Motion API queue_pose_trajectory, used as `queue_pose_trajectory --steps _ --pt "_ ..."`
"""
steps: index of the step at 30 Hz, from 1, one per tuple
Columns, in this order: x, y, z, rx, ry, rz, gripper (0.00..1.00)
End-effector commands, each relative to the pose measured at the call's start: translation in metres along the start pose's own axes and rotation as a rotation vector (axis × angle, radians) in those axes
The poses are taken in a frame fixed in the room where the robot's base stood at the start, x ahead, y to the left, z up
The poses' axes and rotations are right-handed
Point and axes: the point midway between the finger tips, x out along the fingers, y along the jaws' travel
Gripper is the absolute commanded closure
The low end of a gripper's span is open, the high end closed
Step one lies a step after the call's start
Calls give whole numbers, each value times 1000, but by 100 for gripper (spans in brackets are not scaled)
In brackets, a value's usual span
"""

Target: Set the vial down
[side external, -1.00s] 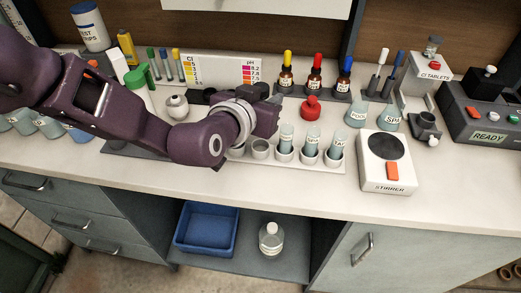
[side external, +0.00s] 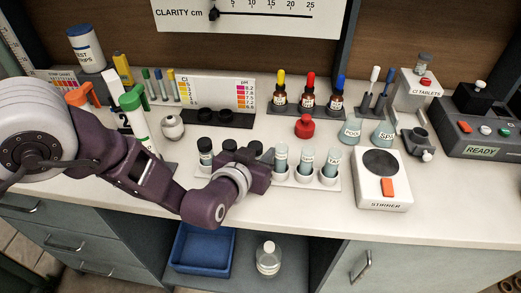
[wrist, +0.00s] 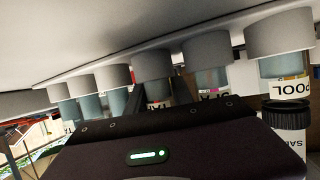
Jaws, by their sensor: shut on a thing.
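My gripper (side external: 262,166) is low over the left-middle part of the white rack (side external: 300,186), shut on a black-capped vial. The vial's cap (side external: 255,148) shows behind the gripper; its body is hidden there. In the wrist view, the held vial (wrist: 158,93) is in line with a grey cup (wrist: 152,65); I cannot tell whether it is fully seated. Two other black-capped vials (side external: 205,150) stand to the left. Three open vials with bluish liquid (side external: 307,160) stand upright in the right cups.
The stirrer (side external: 382,180) stands right of the rack, and a red-topped bottle (side external: 304,127) behind it. Two flasks (side external: 382,134) and several dropper bottles (side external: 310,97) are farther back. A white kettle-like pot (side external: 173,126) stands behind my arm. The counter front is clear.

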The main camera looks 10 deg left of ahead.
Motion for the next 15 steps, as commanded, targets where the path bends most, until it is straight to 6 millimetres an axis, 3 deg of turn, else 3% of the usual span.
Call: queue_pose_trajectory --steps 2,3,6,15 --pt "1 0 2 0 0 0 100" --pt "1 0 2 0 1 0 69" --pt "1 0 2 0 1 1 50" --pt "-4 3 -2 0 1 6 50"
